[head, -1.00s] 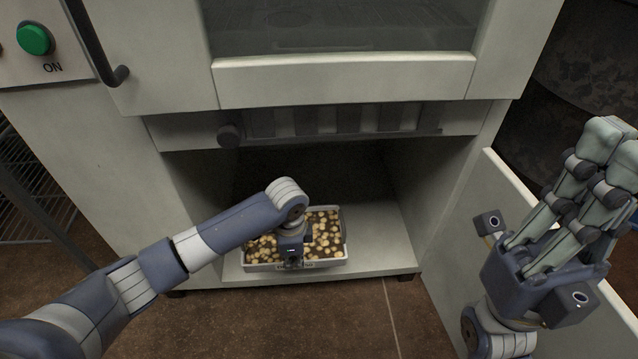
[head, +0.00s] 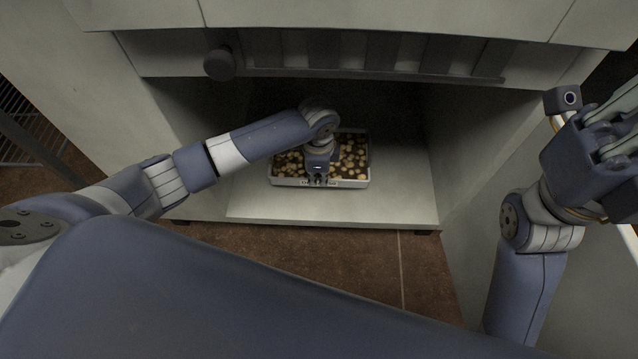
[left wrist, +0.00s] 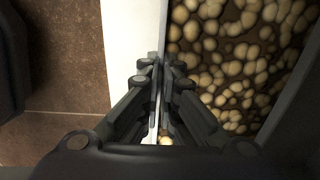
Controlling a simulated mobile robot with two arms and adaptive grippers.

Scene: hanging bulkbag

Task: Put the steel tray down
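The tray (head: 345,184) is a pale, shallow rectangular tray filled with mushrooms on dark soil. It is inside the low open compartment, above or on its floor; contact underneath cannot be seen. My left gripper (head: 318,183) reaches in from above at the tray's near wall. In the left wrist view, the fingers (left wrist: 161,68) are closed about the thin tray wall, with the mushrooms (left wrist: 235,65) on their right. My right gripper (head: 618,130) is at the right edge of the head view, partly cut off, away from the tray; its opening is unclear.
The compartment floor (head: 400,205) has bare room in front of and right of the tray. A bar with a dark knob (head: 219,64) crosses above the opening. An open door panel (head: 590,235) stands at the right. Brown floor tiles (head: 340,250) lie in front.

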